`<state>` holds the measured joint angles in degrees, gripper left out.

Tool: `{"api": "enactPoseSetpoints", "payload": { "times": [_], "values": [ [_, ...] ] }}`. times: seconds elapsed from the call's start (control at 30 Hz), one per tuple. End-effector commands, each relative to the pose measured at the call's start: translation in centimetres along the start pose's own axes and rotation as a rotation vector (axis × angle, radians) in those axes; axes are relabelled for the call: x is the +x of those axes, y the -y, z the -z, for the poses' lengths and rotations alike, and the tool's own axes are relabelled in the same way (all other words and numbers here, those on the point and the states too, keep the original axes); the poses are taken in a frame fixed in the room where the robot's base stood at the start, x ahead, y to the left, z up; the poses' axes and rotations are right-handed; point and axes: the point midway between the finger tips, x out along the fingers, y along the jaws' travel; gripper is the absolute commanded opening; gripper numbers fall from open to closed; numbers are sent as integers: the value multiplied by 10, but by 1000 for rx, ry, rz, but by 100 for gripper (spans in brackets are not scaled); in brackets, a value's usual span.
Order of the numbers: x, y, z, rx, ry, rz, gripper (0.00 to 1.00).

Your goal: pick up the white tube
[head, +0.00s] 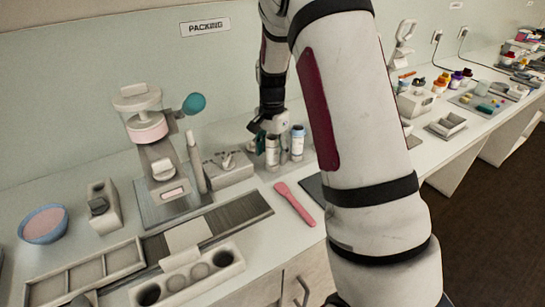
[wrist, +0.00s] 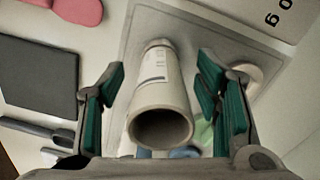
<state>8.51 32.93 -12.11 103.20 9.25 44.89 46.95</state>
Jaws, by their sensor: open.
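The white tube (wrist: 158,85) is in the middle of the wrist view, with its round hollow-looking end towards the camera and small dark print on its side. My gripper (wrist: 161,78) is open, with one teal-padded finger on each side of the tube and a visible gap on both sides. In the head view my gripper (head: 268,127) is pointed down just over a pale tube (head: 272,152) at the back of the counter. A white tube with a blue top (head: 297,142) stands just right of it. The fingertips are partly hidden in the head view.
A grey block (head: 228,169) stands left of the tubes. A pink spatula (head: 294,203) lies in front of them, and also shows in the wrist view (wrist: 80,10). A dark flat board (wrist: 40,76) lies nearby. The wall is close behind.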

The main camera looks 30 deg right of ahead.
Motion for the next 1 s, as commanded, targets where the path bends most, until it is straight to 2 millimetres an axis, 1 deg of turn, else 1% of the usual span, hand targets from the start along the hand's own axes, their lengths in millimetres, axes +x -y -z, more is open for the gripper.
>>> {"api": "enactPoseSetpoints", "payload": {
  "times": [0.03, 0.13, 0.37, 0.4, 0.47, 0.5, 0.57, 0.6, 0.63, 1.0],
  "values": [
    [6, 0, 0, 0, 1, -1, 58],
    [14, 0, 0, 0, 1, 0, 58],
    [16, 1, 0, -1, 0, 1, 58],
    [16, 1, 0, -1, 0, 1, 56],
    [16, 1, 0, -1, 0, 1, 42],
    [16, 1, 0, -1, 0, 1, 33],
    [16, 1, 0, -1, 0, 1, 19],
    [16, 1, 0, -1, 0, 1, 10],
    [16, 1, 0, -1, 0, 1, 6],
    [14, 1, 0, -1, -1, 2, 6]
  ]
}}
